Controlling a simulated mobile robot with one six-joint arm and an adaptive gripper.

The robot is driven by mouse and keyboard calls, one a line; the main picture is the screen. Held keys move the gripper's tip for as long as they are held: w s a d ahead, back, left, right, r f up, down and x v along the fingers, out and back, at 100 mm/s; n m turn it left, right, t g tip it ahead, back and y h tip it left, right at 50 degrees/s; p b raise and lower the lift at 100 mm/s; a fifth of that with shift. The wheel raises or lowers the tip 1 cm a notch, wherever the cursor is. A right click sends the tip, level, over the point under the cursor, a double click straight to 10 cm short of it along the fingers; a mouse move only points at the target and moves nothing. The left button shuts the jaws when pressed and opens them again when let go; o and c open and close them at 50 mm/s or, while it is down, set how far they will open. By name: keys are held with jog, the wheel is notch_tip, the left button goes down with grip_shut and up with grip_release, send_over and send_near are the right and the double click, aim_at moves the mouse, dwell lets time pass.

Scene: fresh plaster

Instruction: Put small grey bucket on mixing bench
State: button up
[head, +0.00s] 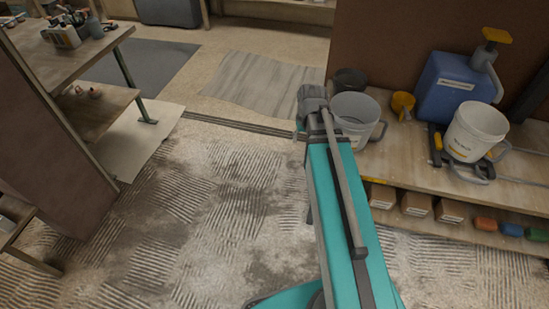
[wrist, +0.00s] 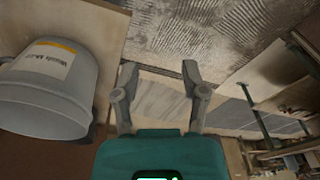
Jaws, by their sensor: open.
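A small grey bucket (head: 357,106) with a side handle and a pale label stands on the right-hand bench (head: 400,160), partly hidden by my arm. A grey bucket with a white and yellow label, seemingly the same one, is close at the left of the wrist view (wrist: 50,95). My gripper (wrist: 159,72) is open and empty, its fingers to the right of that bucket and apart from it. In the head view my gripper is mostly hidden behind my arm. A worktable (head: 85,50) stands at the upper left; I cannot tell which surface is the mixing bench.
The right-hand bench also holds a dark bucket (head: 348,78), a yellow scoop (head: 402,104), a blue jug (head: 452,88) and a white bucket (head: 474,134). Boxes line its lower shelf. The ridged floor (head: 180,210) between the benches looks clear. A brown panel (head: 50,130) stands at left.

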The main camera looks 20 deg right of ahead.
jog(key=s+a+n+g, duration=0.1)
jog(key=s+a, duration=0.5)
jog(key=a, duration=0.5)
jog(key=shift+a, duration=0.25)
jog(key=shift+d, duration=0.1)
